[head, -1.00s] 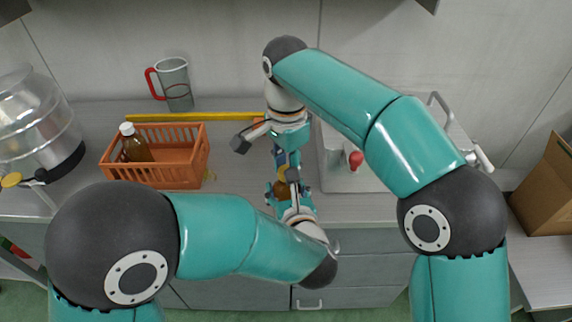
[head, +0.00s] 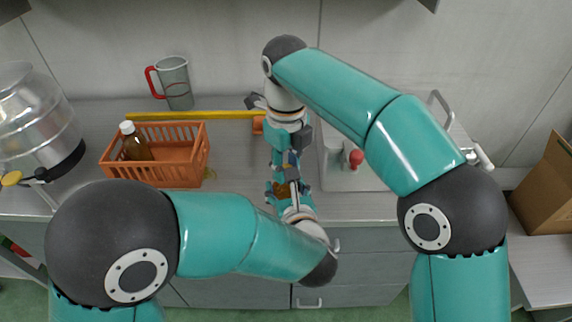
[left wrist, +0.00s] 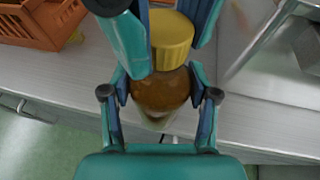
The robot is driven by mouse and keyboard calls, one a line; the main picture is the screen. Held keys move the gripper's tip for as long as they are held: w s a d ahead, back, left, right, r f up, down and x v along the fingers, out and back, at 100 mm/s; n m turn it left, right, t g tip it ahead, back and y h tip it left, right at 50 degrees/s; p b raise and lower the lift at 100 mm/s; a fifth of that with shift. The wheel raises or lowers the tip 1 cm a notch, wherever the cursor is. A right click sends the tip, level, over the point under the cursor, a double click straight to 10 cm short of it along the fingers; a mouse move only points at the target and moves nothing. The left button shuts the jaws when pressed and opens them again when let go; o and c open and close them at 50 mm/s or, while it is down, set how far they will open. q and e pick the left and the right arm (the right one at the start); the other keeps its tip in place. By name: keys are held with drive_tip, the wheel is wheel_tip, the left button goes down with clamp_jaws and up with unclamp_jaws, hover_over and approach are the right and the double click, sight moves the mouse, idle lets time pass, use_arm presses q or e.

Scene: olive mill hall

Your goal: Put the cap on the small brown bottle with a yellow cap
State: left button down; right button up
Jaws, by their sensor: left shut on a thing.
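The small brown bottle (left wrist: 160,92) is upright between the fingers of my left gripper (left wrist: 160,80), which is shut on it in front of the counter's front edge. In the head view only a bit of its brown side (head: 281,189) shows. The yellow cap (left wrist: 172,42) sits at the bottle's top; the neck is hidden, so I cannot tell how far it is down. My right gripper (head: 288,159) reaches down from above, its fingers on both sides of the cap and seemingly shut on it. In the head view that gripper largely hides the cap.
An orange basket (head: 177,177) holds a brown bottle with a white cap (head: 128,128). Behind are a grey jug with a red handle (head: 175,82) and a yellow bar (head: 190,116). A steel vessel (head: 35,120) stands left, a cardboard box (head: 545,190) right.

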drive_tip(key=o, duration=0.7)
drive_tip(key=shift+o, duration=0.2)
drive_tip(key=shift+r, duration=0.1)
drive_tip(key=shift+r, duration=2.15)
drive_tip(key=shift+c, duration=0.4)
